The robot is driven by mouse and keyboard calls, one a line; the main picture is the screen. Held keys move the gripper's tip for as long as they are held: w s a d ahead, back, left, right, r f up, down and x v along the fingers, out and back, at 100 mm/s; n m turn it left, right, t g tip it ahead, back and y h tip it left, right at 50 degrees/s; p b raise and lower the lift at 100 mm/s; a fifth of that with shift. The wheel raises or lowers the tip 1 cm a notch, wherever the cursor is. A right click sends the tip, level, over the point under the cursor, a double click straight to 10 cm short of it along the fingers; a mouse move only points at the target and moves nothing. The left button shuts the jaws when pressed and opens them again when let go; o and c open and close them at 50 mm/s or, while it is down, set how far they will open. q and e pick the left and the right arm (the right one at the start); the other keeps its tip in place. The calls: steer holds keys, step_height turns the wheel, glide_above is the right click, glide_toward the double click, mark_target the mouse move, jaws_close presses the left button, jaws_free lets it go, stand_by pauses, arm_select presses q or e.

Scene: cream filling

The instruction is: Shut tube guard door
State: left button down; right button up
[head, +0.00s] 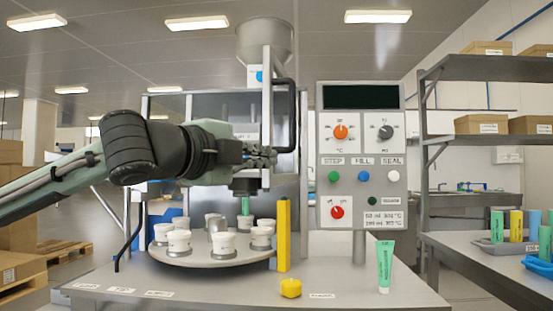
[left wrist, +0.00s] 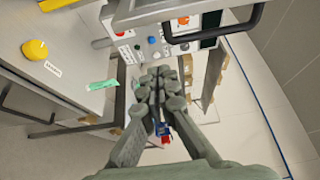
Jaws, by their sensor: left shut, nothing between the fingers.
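The tube guard door seems to be the grey-framed panel with a black loop handle (head: 291,115), seen nearly edge-on above the right side of the turntable. How far it stands open is hard to tell. The handle also shows at the top of the left wrist view (left wrist: 216,36), beside a grey frame bar. My left gripper (head: 268,157) is just left of the handle's lower end, fingers pointing right. In the left wrist view its fingers (left wrist: 160,82) are together and empty. I cannot tell whether it touches the door. My right gripper is not in view.
A turntable (head: 210,256) holds several white cups below my left arm. A yellow post (head: 284,235), yellow knob (head: 291,288) and upright green tube (head: 385,266) stand at the front right. A control panel (head: 361,155) stands right of the handle. Shelves are farther right.

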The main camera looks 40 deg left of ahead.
arm_select(q)
steer(key=w+a+p, duration=0.2)
steer(key=w+a, duration=0.2)
steer(key=w, duration=0.3)
steer(key=shift+w, duration=0.35)
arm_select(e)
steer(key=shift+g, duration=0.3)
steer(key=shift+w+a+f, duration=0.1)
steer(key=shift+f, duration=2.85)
arm_select(q)
steer(key=shift+a, duration=0.15)
